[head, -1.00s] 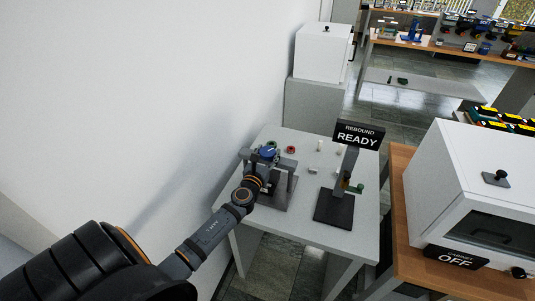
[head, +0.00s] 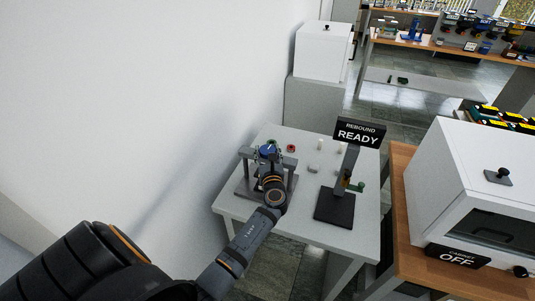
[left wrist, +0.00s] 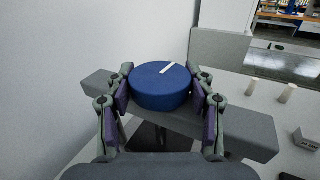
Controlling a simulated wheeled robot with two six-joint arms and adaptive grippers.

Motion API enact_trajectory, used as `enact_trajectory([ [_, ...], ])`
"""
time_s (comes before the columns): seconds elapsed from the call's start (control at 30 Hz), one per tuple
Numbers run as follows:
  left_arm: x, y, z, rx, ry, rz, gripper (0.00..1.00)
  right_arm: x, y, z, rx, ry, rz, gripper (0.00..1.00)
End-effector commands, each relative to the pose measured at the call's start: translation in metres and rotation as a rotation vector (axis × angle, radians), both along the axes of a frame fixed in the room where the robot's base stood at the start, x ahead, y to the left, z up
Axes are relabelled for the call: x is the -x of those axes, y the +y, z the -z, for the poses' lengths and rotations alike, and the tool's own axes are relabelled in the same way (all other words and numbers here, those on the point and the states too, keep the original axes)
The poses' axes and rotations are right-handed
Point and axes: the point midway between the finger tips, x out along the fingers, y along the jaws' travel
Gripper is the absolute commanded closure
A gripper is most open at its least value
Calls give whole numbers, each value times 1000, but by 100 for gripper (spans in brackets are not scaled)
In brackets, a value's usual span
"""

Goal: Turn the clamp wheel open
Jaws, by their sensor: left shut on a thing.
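The clamp wheel is a blue round knob with a white mark on its top. It sits on top of a grey press on the white table. The blue wheel (left wrist: 160,88) fills the middle of the left wrist view, its white mark pointing to the upper right. In the head view the wheel (head: 267,149) is partly behind my arm. The grey press crossbar (left wrist: 245,133) runs beneath it. My left gripper (left wrist: 160,97) has a finger on each side of the wheel and is shut on it. In the head view my left gripper (head: 269,165) is mostly hidden by my wrist. My right gripper is not in view.
A black stand with a sign reading REBOUND READY (head: 358,135) stands to the right on the white table (head: 300,219). A red button (head: 291,148) and small pale pieces (head: 314,168) lie nearby. A white wall is close on the left. A white cabinet (head: 460,190) stands at the right.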

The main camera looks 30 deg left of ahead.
Motion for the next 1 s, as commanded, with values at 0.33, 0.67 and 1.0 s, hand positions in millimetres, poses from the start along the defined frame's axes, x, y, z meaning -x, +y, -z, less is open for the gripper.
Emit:
enact_trajectory([
  [0.33,-1,0,0,0,-1,-129,77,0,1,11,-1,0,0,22],
  [0.67,0,0,-1,-2,-1,-148,77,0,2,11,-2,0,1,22],
  [1.0,0,0,0,-1,-1,-147,22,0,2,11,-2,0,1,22],
])
